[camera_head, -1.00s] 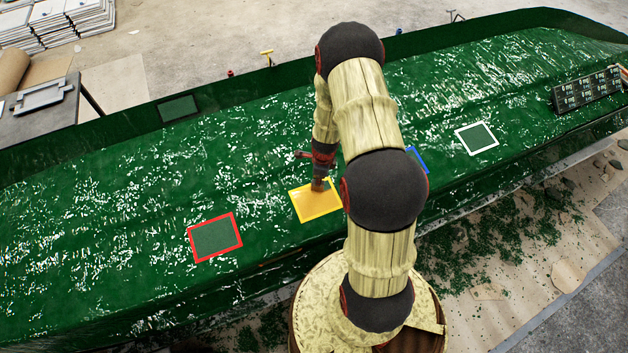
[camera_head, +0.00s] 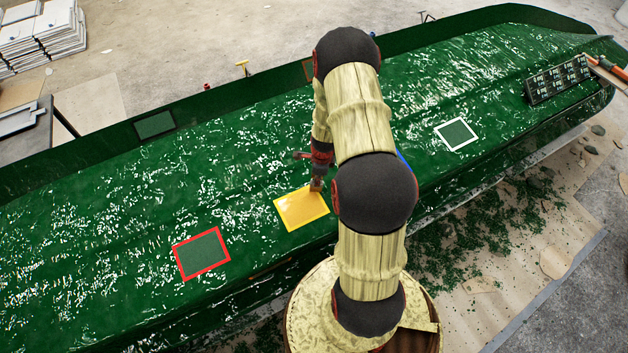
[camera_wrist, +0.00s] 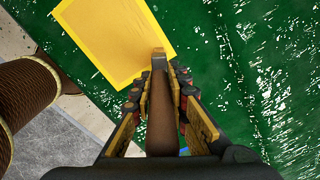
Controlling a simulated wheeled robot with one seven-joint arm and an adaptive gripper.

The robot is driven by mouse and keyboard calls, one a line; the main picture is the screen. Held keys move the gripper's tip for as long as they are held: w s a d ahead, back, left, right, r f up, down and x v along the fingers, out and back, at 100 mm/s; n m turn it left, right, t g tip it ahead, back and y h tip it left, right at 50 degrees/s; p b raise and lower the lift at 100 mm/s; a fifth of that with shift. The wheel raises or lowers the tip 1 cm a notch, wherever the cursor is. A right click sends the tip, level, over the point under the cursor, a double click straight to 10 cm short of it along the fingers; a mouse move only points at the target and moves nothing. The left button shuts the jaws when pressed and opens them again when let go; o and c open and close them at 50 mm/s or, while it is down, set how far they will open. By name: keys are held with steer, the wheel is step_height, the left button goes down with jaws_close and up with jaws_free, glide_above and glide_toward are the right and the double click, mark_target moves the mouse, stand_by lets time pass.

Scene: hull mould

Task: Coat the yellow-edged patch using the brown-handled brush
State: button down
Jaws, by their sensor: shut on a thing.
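The yellow-edged patch (camera_head: 301,209) lies on the green hull. Its inside is filled with a yellow-orange layer, slightly darker than its edge; it also shows in the wrist view (camera_wrist: 115,42). My gripper (camera_head: 320,165) is above the patch's upper right corner. In the wrist view, my gripper (camera_wrist: 163,82) is shut on the brown-handled brush (camera_wrist: 162,120). The brush's head points at the patch's lower right edge there; I cannot tell whether it touches. In the head view, the brush (camera_head: 316,184) overlaps the patch's upper right corner.
A red-edged patch (camera_head: 201,254) lies left and a white-edged patch (camera_head: 456,135) right, both with green insides. A blue-edged patch (camera_head: 404,161) is mostly hidden behind my arm. A dark panelled rack (camera_head: 558,79) stands at the hull's right end.

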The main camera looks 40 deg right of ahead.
steer(key=r+p, duration=0.4)
steer(key=s+r+p, duration=0.1)
steer(key=r+p, duration=0.1)
steer(key=r, duration=0.1)
steer(key=shift+a, duration=0.15)
stand_by(0.3)
steer(key=shift+f, duration=0.1)
stand_by(0.6)
